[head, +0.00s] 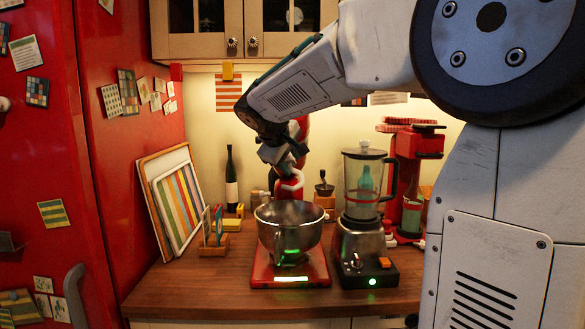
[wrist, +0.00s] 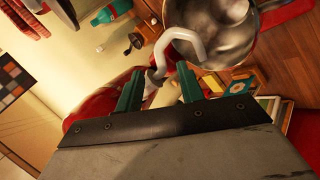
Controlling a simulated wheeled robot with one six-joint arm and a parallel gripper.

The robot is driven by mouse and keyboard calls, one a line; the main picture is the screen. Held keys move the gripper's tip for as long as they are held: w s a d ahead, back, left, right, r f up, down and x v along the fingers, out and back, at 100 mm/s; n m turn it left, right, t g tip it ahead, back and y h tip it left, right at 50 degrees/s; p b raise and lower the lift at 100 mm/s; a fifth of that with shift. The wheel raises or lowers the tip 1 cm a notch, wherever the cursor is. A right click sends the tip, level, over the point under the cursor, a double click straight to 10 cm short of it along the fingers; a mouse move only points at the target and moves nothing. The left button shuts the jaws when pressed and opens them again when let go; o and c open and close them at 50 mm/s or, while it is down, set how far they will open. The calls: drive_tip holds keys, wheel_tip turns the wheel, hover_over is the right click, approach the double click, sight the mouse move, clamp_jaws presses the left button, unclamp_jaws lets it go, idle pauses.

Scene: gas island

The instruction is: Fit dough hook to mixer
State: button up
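The mixer is red, with a steel bowl (head: 289,222) on a red base (head: 262,277) that has lit displays. My arm hides much of its upper part. The pale dough hook (head: 291,183) shows above the bowl, just below my gripper (head: 284,160). In the wrist view, the curved hook (wrist: 187,42) lies in front of the bowl (wrist: 222,30). Its shank runs down between the two teal fingers of my gripper (wrist: 161,72). The fingers stand apart, with a visible gap beside the shank. Whether the shank is seated in the mixer head is hidden.
A blender (head: 363,200) stands close to the right of the mixer, with a red machine (head: 412,170) behind it. A dark bottle (head: 231,183), framed boards (head: 178,205) and a small card holder (head: 212,245) are to the left. The counter's front left (head: 195,290) is clear.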

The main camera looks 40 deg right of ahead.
drive_tip(key=v, duration=0.3)
drive_tip(key=shift+s+a+r, duration=0.1)
drive_tip(key=shift+a+r, duration=0.1)
idle(0.3)
drive_tip(key=s+a+f+m+g+y, duration=0.1)
drive_tip(key=s+a+f, duration=0.4)
drive_tip(key=s, duration=0.5)
drive_tip(key=s+a+f+m+g+y, duration=0.1)
drive_tip(key=s+a+f+y, duration=0.3)
drive_tip(key=s+f, duration=0.4)
drive_tip(key=s+a+f+m+g+y, duration=0.1)
drive_tip(key=s+a+f+y, duration=0.2)
drive_tip(key=s, duration=1.1)
drive_tip(key=a+f, duration=0.3)
drive_tip(key=a, duration=0.1)
drive_tip(key=shift+s+f+g, duration=0.2)
drive_tip(key=shift+f+g, duration=0.1)
drive_tip(key=shift+f, duration=0.05)
